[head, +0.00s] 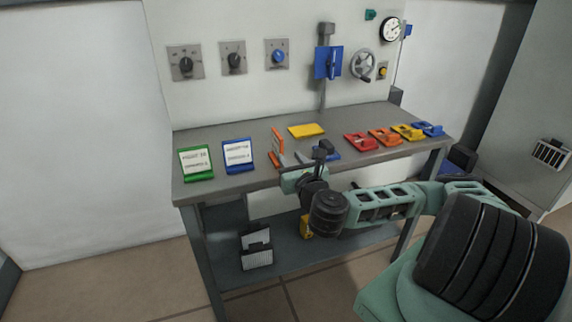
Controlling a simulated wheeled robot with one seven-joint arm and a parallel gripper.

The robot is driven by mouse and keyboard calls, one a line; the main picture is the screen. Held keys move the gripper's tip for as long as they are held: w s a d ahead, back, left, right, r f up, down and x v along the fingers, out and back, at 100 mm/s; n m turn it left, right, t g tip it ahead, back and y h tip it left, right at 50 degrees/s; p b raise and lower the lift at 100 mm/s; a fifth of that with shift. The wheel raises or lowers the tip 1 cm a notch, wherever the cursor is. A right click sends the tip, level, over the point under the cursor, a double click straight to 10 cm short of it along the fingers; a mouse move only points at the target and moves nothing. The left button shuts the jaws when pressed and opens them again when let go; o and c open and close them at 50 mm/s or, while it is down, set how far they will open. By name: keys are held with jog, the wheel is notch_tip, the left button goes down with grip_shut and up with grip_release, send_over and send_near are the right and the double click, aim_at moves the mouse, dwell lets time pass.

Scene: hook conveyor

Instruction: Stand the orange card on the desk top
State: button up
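The orange card (278,140) is at the middle of the desk top (225,180), seen nearly edge-on and looking upright. A small orange piece at its foot looks like its base. My gripper (301,158) is at the desk's front edge, just right of and below the card. Its fingers are small and partly hidden by my wrist, so I cannot tell whether they are open or shut, or whether they touch the card.
Green (196,162) and blue (238,155) cards with white labels stand tilted at the left. A yellow plate (306,130) lies flat behind. Red (360,142), orange (386,137), yellow (408,132) and blue (429,129) pieces line the right. A lower shelf (300,258) runs underneath.

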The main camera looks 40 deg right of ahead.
jog(key=shift+a, duration=0.1)
jog(key=s+a+f+n+g+y, duration=0.1)
jog(key=a+f+n+g+y, duration=0.1)
jog(key=a+n+y, duration=0.55)
jog(key=s+a+f+n+g+y, duration=0.1)
jog(key=a+n+y, duration=0.4)
jog(key=a+n, duration=0.5)
jog(key=s+a+f+n+g+y, duration=0.2)
jog(key=s+a+f+n+g, duration=0.3)
jog(key=s+a+n+g, duration=0.6)
jog(key=s+d+r+n+g+h, duration=0.3)
jog(key=s+r+n+h, duration=0.6)
jog(key=s+r+n, duration=0.5)
jog(key=r+n, duration=0.2)
jog(key=n, duration=0.2)
jog(key=shift+s, duration=0.35)
